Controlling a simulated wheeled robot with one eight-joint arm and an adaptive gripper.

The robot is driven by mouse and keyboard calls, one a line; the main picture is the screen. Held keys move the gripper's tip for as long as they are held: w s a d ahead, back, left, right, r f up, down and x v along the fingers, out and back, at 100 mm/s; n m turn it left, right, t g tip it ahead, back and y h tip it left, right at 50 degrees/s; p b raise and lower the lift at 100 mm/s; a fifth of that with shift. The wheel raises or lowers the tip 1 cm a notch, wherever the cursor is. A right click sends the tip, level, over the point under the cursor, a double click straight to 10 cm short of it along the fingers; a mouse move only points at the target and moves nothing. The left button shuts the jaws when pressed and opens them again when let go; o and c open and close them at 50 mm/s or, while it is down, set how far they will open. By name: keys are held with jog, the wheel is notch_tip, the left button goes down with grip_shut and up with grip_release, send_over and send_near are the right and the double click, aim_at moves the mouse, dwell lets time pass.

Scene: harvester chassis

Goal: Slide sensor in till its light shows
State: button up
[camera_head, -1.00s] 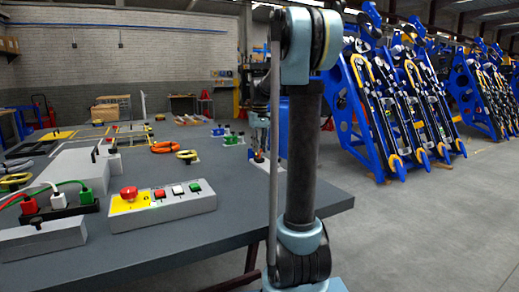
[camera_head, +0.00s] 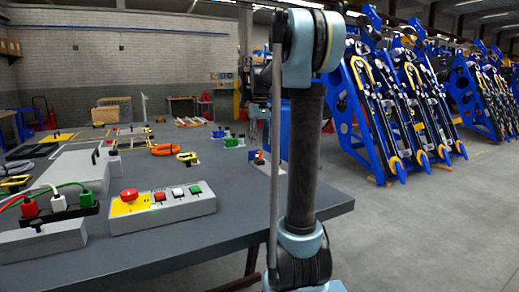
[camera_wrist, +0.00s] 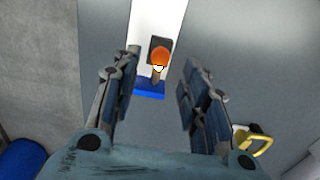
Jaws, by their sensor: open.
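The sensor, as far as I can tell, is the small part with an orange round end (camera_wrist: 159,56) in the wrist view. A bright white-yellow spot shows at its lower edge. It sits in front of a dark square and above a blue block (camera_wrist: 149,88) on a white strip. I cannot tell whether it is fully seated. My gripper (camera_wrist: 161,62) is open and empty, its fingers apart on either side of the sensor in the picture. In the head view the small sensor station (camera_head: 257,158) stands near the table's right edge, partly hidden by my arm.
Blue racks (camera_head: 390,95) stand on the right. The floor between is clear.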

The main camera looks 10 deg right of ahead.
notch_tip(320, 180, up, 7)
dwell(0.3)
dwell(0.6)
